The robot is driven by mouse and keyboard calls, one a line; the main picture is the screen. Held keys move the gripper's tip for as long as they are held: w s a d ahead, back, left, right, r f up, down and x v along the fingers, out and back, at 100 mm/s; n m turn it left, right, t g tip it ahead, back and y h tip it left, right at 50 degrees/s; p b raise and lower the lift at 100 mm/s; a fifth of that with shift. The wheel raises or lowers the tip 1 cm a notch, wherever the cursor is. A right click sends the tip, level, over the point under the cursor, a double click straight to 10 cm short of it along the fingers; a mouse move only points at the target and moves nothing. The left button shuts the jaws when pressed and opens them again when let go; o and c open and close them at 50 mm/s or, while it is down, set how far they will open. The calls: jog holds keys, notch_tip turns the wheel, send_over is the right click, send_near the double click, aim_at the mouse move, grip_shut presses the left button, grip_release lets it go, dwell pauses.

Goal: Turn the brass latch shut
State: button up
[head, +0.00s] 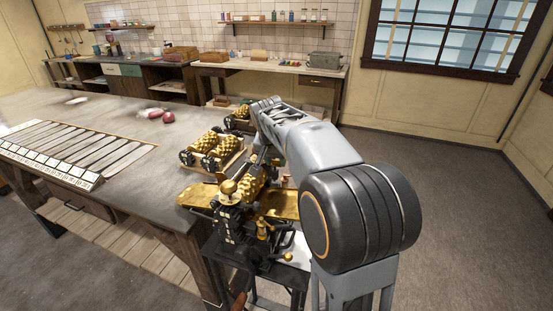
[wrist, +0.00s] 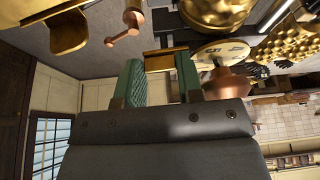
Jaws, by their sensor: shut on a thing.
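The drop roller machine (head: 245,220), black with brass parts, stands on a small dark stand at the table's corner. In the wrist view my gripper (wrist: 160,72) has its two green-padded fingers on either side of a small brass piece (wrist: 165,58), which looks like the brass latch. The fingers are shut on it. A pale round plate with dark marks (wrist: 222,52) and a copper-coloured cone-shaped knob (wrist: 228,86) sit just right of the fingers. In the head view my arm hides the gripper and the latch.
A copper crank-like part (wrist: 126,28) and a large brass dome (wrist: 215,10) are close to my fingers. Trays of patterned brass rollers (head: 213,148) stand on the grey table (head: 120,125) behind the machine. The floor at right is clear.

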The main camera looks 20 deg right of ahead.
jog(key=shift+m, duration=0.6)
jog(key=o, duration=0.9)
jog(key=shift+s, duration=0.1)
jog(key=shift+o, duration=0.2)
jog(key=shift+a+r, duration=0.1)
jog(key=shift+a+r+p, duration=0.1)
jog(key=shift+r+p, duration=0.45)
jog(key=shift+r, duration=0.2)
jog(key=p+v, duration=0.4)
jog(key=v, duration=0.2)
jog(key=shift+s+g, duration=0.25)
jog(key=shift+g, duration=0.05)
